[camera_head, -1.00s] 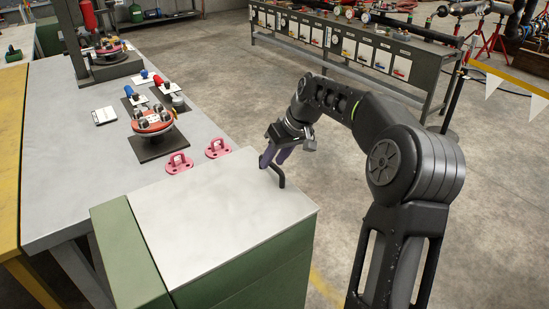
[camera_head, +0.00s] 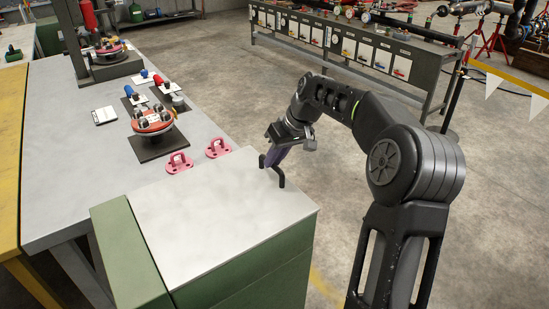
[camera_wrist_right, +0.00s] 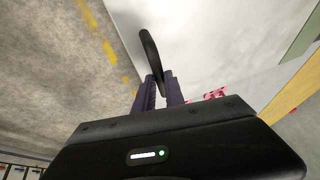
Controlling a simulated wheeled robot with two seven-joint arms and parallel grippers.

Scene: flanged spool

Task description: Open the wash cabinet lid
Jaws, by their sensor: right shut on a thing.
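The wash cabinet lid (camera_head: 215,215) is a flat pale metal top on a green cabinet (camera_head: 250,280). It lies flat and closed in the head view, and it also shows in the right wrist view (camera_wrist_right: 215,45). A black bar handle (camera_head: 280,176) stands at the lid's far right edge; the wrist view shows it as a dark curved bar (camera_wrist_right: 150,52) between the fingers. My right gripper (camera_head: 268,160) is shut on this handle with its purple fingers, which also show in the wrist view (camera_wrist_right: 160,88). My left gripper is out of view.
A grey workbench (camera_head: 60,150) beyond the cabinet holds pink brackets (camera_head: 180,162) and a red flanged spool (camera_head: 153,121) on a dark plate. A long dark bench (camera_head: 350,45) stands at the back. Open concrete floor lies right of the cabinet.

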